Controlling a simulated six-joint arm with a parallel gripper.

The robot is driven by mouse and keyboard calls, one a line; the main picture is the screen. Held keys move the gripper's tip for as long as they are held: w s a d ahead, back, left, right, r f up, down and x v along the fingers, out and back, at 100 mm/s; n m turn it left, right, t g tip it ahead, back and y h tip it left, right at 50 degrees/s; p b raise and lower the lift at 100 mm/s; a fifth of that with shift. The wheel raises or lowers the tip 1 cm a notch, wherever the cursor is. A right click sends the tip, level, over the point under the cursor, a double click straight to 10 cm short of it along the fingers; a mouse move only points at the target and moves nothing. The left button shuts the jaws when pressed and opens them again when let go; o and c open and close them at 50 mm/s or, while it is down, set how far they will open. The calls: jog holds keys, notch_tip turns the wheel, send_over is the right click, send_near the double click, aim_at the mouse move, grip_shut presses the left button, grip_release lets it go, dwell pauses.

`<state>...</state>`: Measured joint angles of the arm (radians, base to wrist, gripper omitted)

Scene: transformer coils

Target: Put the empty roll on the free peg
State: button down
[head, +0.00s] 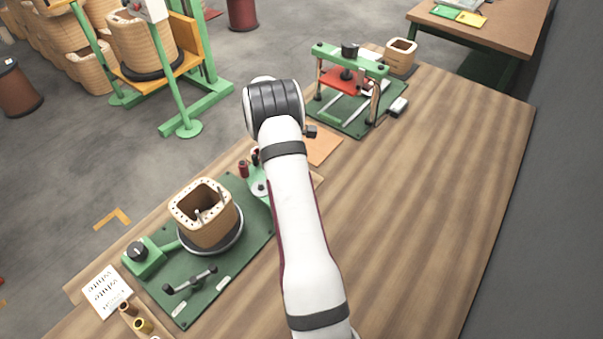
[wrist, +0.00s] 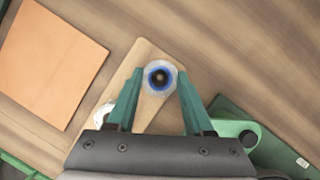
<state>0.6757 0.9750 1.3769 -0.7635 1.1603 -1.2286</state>
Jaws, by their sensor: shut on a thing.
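In the wrist view, my gripper (wrist: 160,75) has its two teal fingers closed on a round roll (wrist: 150,80) seen end-on. The roll has a pale outer rim, a blue ring and a dark brown centre. Behind it is a pale wooden board (wrist: 139,62). I cannot tell whether the roll is around a peg or held above the board. A whitish round part (wrist: 103,115) shows beside the left finger, partly hidden. In the head view, my arm hides the gripper and the held roll.
A green winding fixture (head: 240,262) with a wooden coil former (head: 205,215) stands at left. A wooden holder with small rolls (head: 142,325) and a card marked "white" (head: 107,291) are at lower left. A green press (head: 350,62) stands farther back. The right tabletop (head: 430,190) is clear.

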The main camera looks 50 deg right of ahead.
grip_release()
dwell(0.3)
jog(key=shift+r, duration=0.1)
jog(key=shift+r, duration=2.45)
